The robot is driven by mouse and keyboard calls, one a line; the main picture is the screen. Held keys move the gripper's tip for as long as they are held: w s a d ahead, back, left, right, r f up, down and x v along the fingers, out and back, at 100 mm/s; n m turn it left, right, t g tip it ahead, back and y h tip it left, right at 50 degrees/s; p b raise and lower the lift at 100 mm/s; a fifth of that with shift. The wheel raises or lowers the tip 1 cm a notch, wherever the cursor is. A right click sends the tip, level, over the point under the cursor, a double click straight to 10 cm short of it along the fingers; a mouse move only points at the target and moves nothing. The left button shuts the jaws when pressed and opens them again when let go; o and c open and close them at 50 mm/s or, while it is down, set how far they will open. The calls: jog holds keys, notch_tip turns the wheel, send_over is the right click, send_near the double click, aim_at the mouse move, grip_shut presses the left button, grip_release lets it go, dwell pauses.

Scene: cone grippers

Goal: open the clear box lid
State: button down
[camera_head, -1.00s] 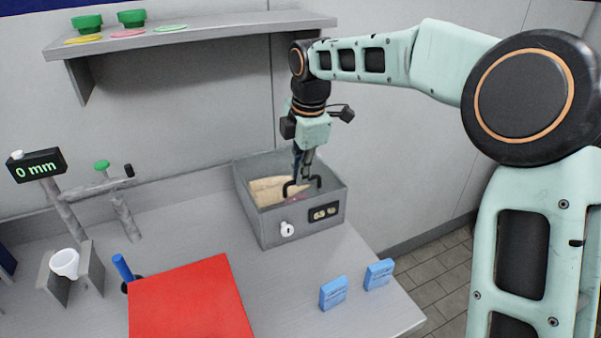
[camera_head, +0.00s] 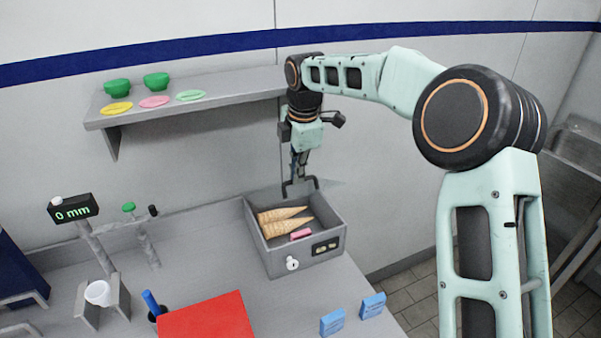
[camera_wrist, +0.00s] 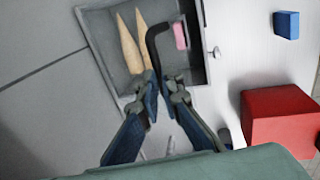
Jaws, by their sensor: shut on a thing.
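A grey box (camera_head: 308,258) stands on the table, holding tan cones (camera_head: 287,222) and a pink block (camera_head: 300,234). The clear lid (camera_head: 327,188) shows faintly as a thin sheet above the box's back edge; how far it is tilted or lifted is hard to tell. Its black handle (camera_head: 302,186) is between the fingers of my gripper (camera_head: 299,177), which is shut on it. In the wrist view, the handle (camera_wrist: 153,42) runs up from between my gripper's (camera_wrist: 165,88) fingertips, in front of the cones (camera_wrist: 130,45) and near the pink block (camera_wrist: 180,36).
A shelf (camera_head: 220,103) with green bowls and coloured discs is on the wall behind. A red block (camera_head: 208,318) and two blue boxes (camera_head: 333,322) lie toward the front. A 0 mm display stand (camera_head: 74,208) and a white cup (camera_head: 98,293) are at left.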

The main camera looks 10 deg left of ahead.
jog(key=shift+w+a, duration=0.35)
jog(key=c, duration=2.5)
grip_release()
jog(key=o, duration=0.5)
jog(key=shift+w+a+f, duration=0.15)
jog(key=shift+w, duration=0.1)
jog(key=shift+c, duration=0.2)
jog(key=shift+r+p, duration=0.2)
jog(key=shift+p, duration=0.1)
notch_tip(320, 180, up, 12)
jog(key=s+d, duration=0.1)
jog(key=s, duration=0.1)
jog(key=shift+d+f, duration=0.2)
jog(key=shift+d, duration=0.1)
